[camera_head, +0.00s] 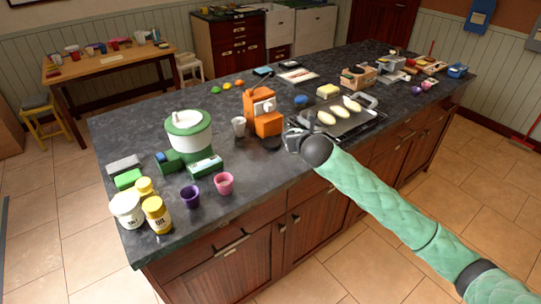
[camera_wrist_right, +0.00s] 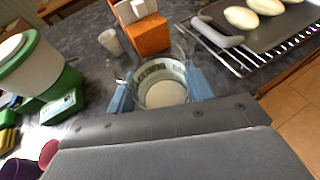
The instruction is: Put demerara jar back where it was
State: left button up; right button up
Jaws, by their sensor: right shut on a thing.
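My right gripper (camera_wrist_right: 158,92) is shut on a round glass jar (camera_wrist_right: 163,94) with a pale inside and a dark-lettered label, only partly readable. The jar sits between the two blue fingers in the right wrist view. In the head view the right gripper (camera_head: 292,141) is over the front part of the counter, between the orange machine and the baking tray, and the jar is mostly hidden there. I cannot tell whether the jar touches the counter. My left gripper is not in view.
The orange machine (camera_head: 262,112) and a pale cup (camera_head: 238,127) stand left of the gripper. The tray (camera_head: 350,122) with pale loaves on a rack is close on the right. A green-white canister (camera_head: 188,135), pink cup (camera_head: 224,183) and purple cup (camera_head: 190,196) stand further left.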

jog(key=a+f+p, duration=0.1)
jog(key=a, duration=0.1)
jog(key=a+f+p, duration=0.1)
jog(key=a+f, duration=0.1)
jog(key=a, duration=0.1)
jog(key=a+f+p, duration=0.1)
jog(key=a, duration=0.2)
jog(key=shift+w+f, duration=0.4)
notch_tip(320, 180, down, 3)
jog(key=shift+f+p, duration=0.15)
jog(key=shift+p, duration=0.7)
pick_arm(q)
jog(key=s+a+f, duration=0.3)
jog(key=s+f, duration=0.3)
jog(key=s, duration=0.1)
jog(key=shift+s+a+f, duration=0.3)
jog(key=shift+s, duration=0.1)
pick_arm(e)
jog(key=shift+f, duration=0.35)
jog(key=shift+f, duration=0.1)
jog(key=o, duration=1)
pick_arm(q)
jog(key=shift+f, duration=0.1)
pick_arm(e)
jog(key=shift+o, duration=0.2)
